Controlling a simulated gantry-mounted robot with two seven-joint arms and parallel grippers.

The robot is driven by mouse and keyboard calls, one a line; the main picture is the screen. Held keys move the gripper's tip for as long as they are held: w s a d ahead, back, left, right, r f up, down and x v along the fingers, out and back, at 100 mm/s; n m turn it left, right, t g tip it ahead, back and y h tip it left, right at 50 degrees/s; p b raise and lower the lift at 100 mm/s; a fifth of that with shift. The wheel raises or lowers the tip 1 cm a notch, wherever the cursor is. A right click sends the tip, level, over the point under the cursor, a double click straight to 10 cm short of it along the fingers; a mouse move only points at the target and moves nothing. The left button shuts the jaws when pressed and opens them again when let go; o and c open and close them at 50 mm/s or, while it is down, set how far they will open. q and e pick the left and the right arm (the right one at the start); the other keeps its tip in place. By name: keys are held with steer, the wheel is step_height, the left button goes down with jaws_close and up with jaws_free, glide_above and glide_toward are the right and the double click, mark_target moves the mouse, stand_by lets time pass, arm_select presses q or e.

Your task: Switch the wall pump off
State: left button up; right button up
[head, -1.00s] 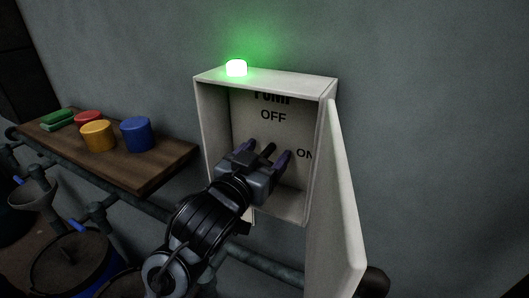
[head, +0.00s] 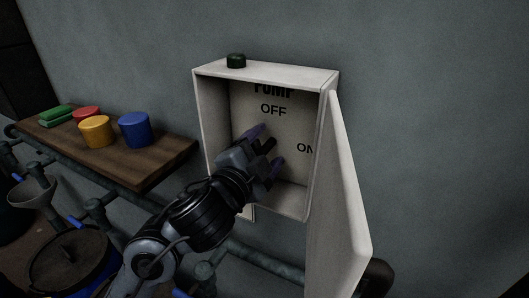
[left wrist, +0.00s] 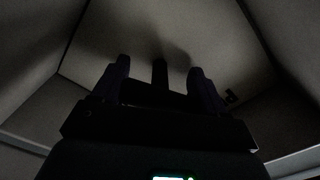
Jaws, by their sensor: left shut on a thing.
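The pump box (head: 212,125) is an open pale box on the wall, with "PUMP", "OFF" and "ON" printed on its back panel. Its lamp (head: 236,60) on top is dark. My left gripper (head: 267,150) is inside the box, below the word OFF and left of ON. It is shut on the dark switch handle (head: 268,146), which shows between the fingers; the gripper hides most of it. In the left wrist view the handle (left wrist: 160,73) stands between the two fingers. My right gripper is not in view.
The box door (head: 340,200) hangs open on the right. A wooden shelf (head: 150,170) at left holds green, red, yellow and blue things. Pipes (head: 265,260) run below, with a funnel (head: 32,193) and a lidded vat (head: 70,262) at lower left.

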arm_select(q)
steer(key=shift+f+m+b, duration=0.15)
steer(key=shift+m+b, duration=0.55)
steer(key=shift+m, duration=1.3)
steer(key=o, duration=0.9)
steer(key=shift+o, duration=0.2)
